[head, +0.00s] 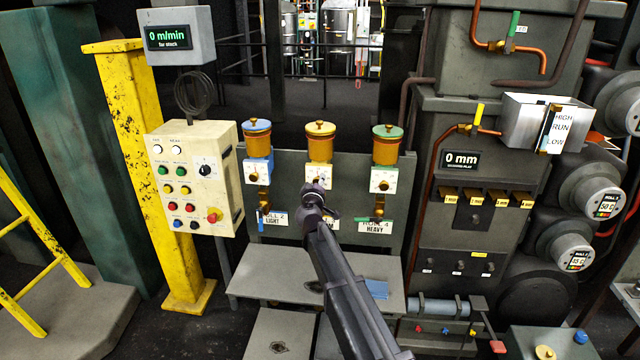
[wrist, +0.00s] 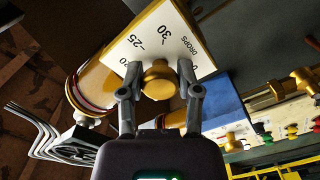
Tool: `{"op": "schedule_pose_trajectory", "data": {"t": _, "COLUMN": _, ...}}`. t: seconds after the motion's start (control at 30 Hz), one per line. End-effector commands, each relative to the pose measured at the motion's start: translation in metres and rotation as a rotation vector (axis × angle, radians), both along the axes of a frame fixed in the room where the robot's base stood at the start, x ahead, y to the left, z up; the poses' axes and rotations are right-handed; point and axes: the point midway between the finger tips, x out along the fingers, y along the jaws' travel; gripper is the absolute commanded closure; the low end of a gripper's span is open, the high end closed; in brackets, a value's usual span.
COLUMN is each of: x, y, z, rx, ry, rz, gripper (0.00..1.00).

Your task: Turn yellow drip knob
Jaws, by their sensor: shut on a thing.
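The yellow drip oiler (head: 320,140) is the middle one of three on a grey panel, with a yellow cap and an amber cup. Its box (head: 320,174) is partly covered by my arm in the head view. In the wrist view its white dial plate (wrist: 205,55) reads DROPS with the numbers 25 and 30, and a round yellow knob (wrist: 158,84) stands out from it. My gripper (wrist: 158,72) has one finger on each side of the knob and is shut on it. In the head view my gripper (head: 315,190) hides the knob.
A blue-capped oiler (head: 257,140) is at left and a green-capped oiler (head: 386,145) at right, both close by. A cream button box (head: 190,170) and a yellow post (head: 140,130) stand further left. A grey step (head: 275,270) lies below the panel.

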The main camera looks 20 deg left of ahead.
Motion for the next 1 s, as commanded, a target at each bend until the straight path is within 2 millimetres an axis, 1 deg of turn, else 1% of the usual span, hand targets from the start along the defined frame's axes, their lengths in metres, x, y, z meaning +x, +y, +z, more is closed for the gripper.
{"op": "schedule_pose_trajectory", "data": {"t": 0.1, "x": 0.002, "y": 0.0007, "z": 0.0004, "rx": 0.063, "ry": 0.014, "rz": -0.001, "gripper": 1.0}}
{"op": "schedule_pose_trajectory", "data": {"t": 0.3, "x": 0.0019, "y": 0.0011, "z": 0.0002, "rx": 0.127, "ry": 0.03, "rz": -0.001, "gripper": 1.0}}
{"op": "schedule_pose_trajectory", "data": {"t": 0.77, "x": 0.0015, "y": 0.0013, "z": 0.0002, "rx": 0.144, "ry": 0.034, "rz": -0.001, "gripper": 1.0}}
{"op": "schedule_pose_trajectory", "data": {"t": 0.8, "x": 0.0015, "y": 0.0013, "z": 0.0002, "rx": 0.143, "ry": 0.034, "rz": -0.001, "gripper": 0.5}}
{"op": "schedule_pose_trajectory", "data": {"t": 0.87, "x": 0.0014, "y": 0.0013, "z": 0.0002, "rx": 0.143, "ry": 0.034, "rz": -0.001, "gripper": 0.32}}
{"op": "schedule_pose_trajectory", "data": {"t": 0.9, "x": 0.0013, "y": 0.0011, "z": 0.0001, "rx": 0.143, "ry": 0.034, "rz": -0.001, "gripper": 0.21}}
{"op": "schedule_pose_trajectory", "data": {"t": 1.0, "x": 0.0007, "y": 0.001, "z": 0.0, "rx": 0.144, "ry": 0.035, "rz": 0.0, "gripper": 0.21}}
